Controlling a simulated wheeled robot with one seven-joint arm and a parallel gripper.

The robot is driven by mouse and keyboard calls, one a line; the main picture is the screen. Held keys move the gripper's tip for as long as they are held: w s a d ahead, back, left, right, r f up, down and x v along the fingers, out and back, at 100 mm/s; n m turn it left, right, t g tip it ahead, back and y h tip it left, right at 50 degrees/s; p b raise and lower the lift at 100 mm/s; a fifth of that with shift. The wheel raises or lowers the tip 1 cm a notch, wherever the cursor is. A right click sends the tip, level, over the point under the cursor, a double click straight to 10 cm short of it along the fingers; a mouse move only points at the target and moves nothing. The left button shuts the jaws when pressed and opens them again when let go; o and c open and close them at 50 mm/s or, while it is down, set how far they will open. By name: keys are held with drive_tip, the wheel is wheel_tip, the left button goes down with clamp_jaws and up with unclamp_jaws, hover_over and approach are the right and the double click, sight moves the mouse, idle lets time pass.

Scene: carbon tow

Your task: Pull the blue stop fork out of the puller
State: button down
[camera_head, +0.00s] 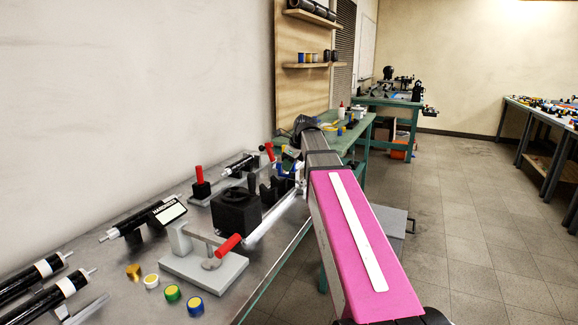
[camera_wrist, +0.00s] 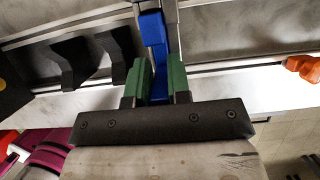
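The blue stop fork (camera_wrist: 154,32) shows in the wrist view, running from the top edge down between the two green fingers of my gripper (camera_wrist: 160,72). The fingers lie close against it on both sides with no clear gap. A grey metal part borders the fork at the top, so its far end is hidden. In the head view a small blue piece (camera_head: 287,169) shows at the far end of the rail, beside my gripper (camera_head: 298,168), which is small and partly hidden by my arm. I cannot tell how deep the fork sits in the puller.
Black blocks (camera_wrist: 92,58) stand left of the fork along a metal rail. An orange-red handle (camera_wrist: 301,67) is at the right. In the head view, a black box (camera_head: 236,211), a red-handled clamp (camera_head: 229,245) and rollers (camera_head: 143,217) crowd the bench. The floor at right is open.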

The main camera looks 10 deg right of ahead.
sight(289, 175)
drive_tip(key=shift+r, duration=0.2)
drive_tip(key=shift+r, duration=2.25)
drive_tip(key=shift+r, duration=0.15)
drive_tip(key=shift+r, duration=1.45)
drive_tip(key=shift+r, duration=0.1)
drive_tip(key=shift+r, duration=1.4)
drive_tip(key=shift+r, duration=1.5)
